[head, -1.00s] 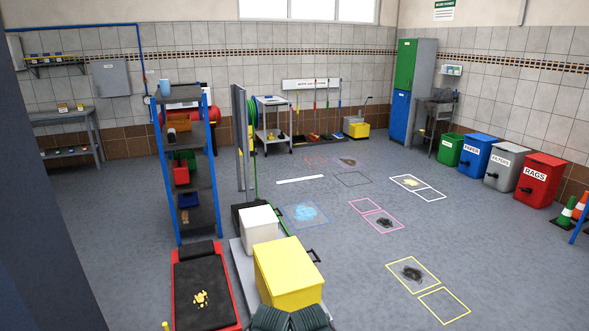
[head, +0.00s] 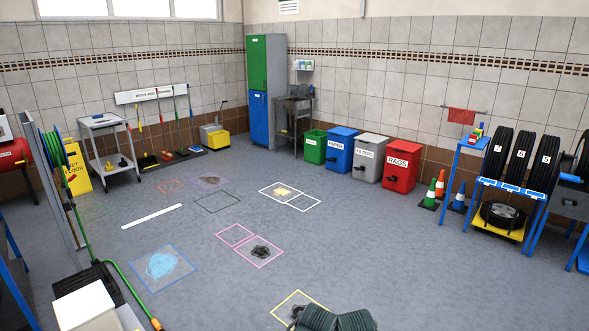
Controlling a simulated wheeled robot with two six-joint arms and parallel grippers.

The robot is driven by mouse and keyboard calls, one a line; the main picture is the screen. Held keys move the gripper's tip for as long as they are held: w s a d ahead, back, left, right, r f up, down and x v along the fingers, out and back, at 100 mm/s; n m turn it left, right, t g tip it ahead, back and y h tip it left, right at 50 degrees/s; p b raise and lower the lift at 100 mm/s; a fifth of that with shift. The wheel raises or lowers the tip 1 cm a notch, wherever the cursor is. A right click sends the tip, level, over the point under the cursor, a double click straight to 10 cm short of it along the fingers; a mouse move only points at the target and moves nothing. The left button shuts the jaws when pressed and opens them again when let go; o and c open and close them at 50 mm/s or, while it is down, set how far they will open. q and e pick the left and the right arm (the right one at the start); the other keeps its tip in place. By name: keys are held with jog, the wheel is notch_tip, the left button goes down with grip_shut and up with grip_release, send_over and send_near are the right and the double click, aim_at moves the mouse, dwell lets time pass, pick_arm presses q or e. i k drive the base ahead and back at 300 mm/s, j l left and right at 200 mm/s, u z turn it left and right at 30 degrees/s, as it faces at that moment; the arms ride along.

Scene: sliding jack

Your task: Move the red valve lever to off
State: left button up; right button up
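I cannot pick out a red valve lever in the head view. A red tank-like machine (head: 14,156) is cut off at the left edge, and no lever can be made out on it. A green hose reel (head: 54,150) stands beside it behind a grey panel, with a small red part (head: 71,178) too small to identify. Neither of my grippers shows. A dark ribbed shape at the bottom edge seems to be part of me.
A yellow wet-floor sign (head: 77,168) and a grey cart (head: 108,150) stand at the left. A white box (head: 84,305) and a green hose (head: 135,297) are at lower left. Bins including a red one (head: 401,166) line the right wall; a tyre rack (head: 510,190) stands right. The middle floor is open.

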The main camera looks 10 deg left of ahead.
aim_at(74, 175)
jog(key=i+z, duration=0.3)
jog(key=i, duration=0.3)
jog(key=i+z, duration=0.35)
jog(key=i, duration=0.25)
jog(key=i+u, duration=0.4)
jog(key=i, duration=0.25)
jog(key=i+u, duration=0.2)
jog(key=u, duration=0.15)
jog(key=i+u, duration=0.25)
jog(key=u, duration=0.15)
jog(key=i+u, duration=0.2)
jog(key=u, duration=0.15)
jog(key=i+u, duration=0.75)
jog(key=i, duration=1.45)
jog(key=i+l+u, duration=0.1)
jog(key=i+u, duration=0.3)
jog(key=i, duration=0.15)
jog(key=i+l+u, duration=0.35)
jog(key=i, duration=0.15)
jog(key=i+l+u, duration=0.55)
jog(key=i+l, duration=0.2)
jog(key=i, duration=0.1)
